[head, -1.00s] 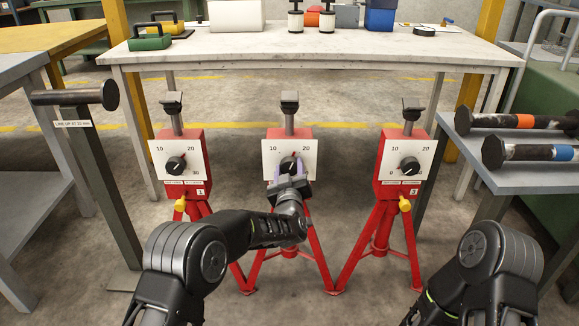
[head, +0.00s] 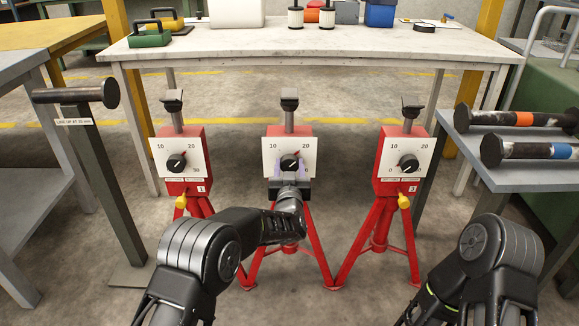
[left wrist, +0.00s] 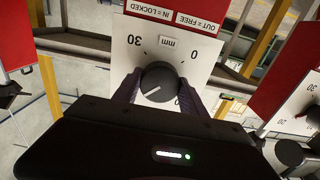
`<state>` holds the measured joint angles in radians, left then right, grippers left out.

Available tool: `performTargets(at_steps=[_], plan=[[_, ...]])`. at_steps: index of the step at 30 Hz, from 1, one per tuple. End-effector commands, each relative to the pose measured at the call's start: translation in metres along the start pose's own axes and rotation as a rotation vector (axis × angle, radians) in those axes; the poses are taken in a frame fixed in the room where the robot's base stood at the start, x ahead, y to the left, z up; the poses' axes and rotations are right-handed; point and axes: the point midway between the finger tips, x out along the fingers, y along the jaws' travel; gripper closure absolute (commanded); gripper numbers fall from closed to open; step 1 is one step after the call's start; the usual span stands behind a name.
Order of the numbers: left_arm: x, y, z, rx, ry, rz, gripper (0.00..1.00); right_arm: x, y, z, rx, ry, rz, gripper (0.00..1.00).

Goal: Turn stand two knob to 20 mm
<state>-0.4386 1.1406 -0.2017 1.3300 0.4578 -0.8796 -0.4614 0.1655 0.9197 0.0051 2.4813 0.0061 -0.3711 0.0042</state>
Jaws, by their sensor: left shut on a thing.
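Stand two is the middle red stand (head: 289,131), with a white dial plate marked in mm. Its black knob (head: 289,163) shows at the plate's centre and also in the left wrist view (left wrist: 158,82), where the dial appears upside down. The knob's white line points lower left there, which is upper right on the dial, towards the 20 side. My left gripper (head: 289,170) is shut on this knob, one finger on each side. The dial's 20 figure is hidden in the wrist view. My right arm shows at lower right, its gripper out of view.
Stand one (head: 183,140) is to the left and stand three (head: 404,145) to the right, each with a dial and yellow handle. A white-topped table (head: 330,45) is behind. Spools (head: 530,151) lie on the grey right-hand bench. A post labelled for line-up (head: 95,170) stands left.

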Motion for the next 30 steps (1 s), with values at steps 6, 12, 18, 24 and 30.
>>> performTargets(at_steps=[6,12,18,24,30], plan=[[-0.001,0.000,0.002,-0.001,-0.004,0.001,0.39,0.000,0.000,0.000,0.000,0.000,0.000,0.64],[0.000,0.000,0.001,-0.001,-0.002,0.000,0.29,0.000,0.000,0.000,0.000,0.000,0.000,0.64],[-0.001,0.000,0.001,-0.002,-0.001,0.000,0.29,0.000,0.000,0.000,0.000,0.000,0.000,0.64],[-0.013,0.001,-0.001,-0.001,-0.002,0.001,0.29,-0.005,-0.002,0.000,0.000,-0.002,0.000,0.64],[-0.043,0.001,-0.001,0.000,-0.004,0.002,0.29,-0.013,-0.004,0.001,-0.001,-0.006,0.000,0.64]])
